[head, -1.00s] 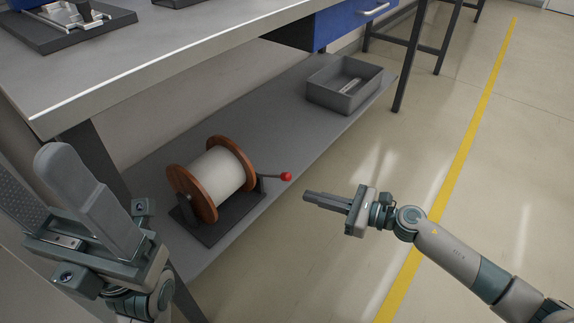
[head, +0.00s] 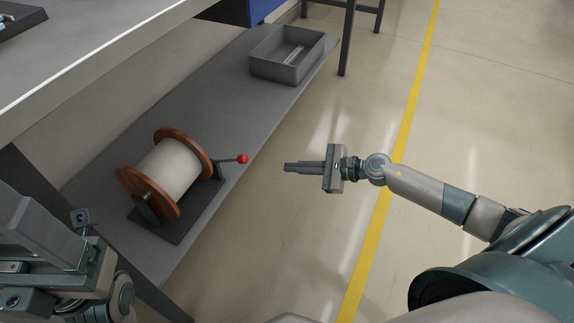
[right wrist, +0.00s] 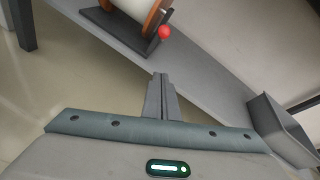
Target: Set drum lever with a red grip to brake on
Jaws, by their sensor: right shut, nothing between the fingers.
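The drum lever (head: 228,160) is a thin dark rod at the right side of the cable drum (head: 172,170). It points right, roughly level, and ends in a round red grip (head: 243,159) near the shelf's front edge. In the right wrist view the red grip (right wrist: 165,32) shows beyond my fingertips. My right gripper (head: 287,167) is shut and empty, pointing left at the grip, with a clear gap between them. My left gripper (head: 25,222) is at the lower left, partly cut off by the frame, its fingers apart and away from the drum. No brake marking is readable.
The drum stands on a dark base on a grey lower shelf (head: 205,105) under the workbench (head: 90,55). A grey bin (head: 285,70) sits farther along the shelf. Bench legs (head: 347,40) rise beyond it. The floor right of the shelf is clear, with a yellow line (head: 405,130).

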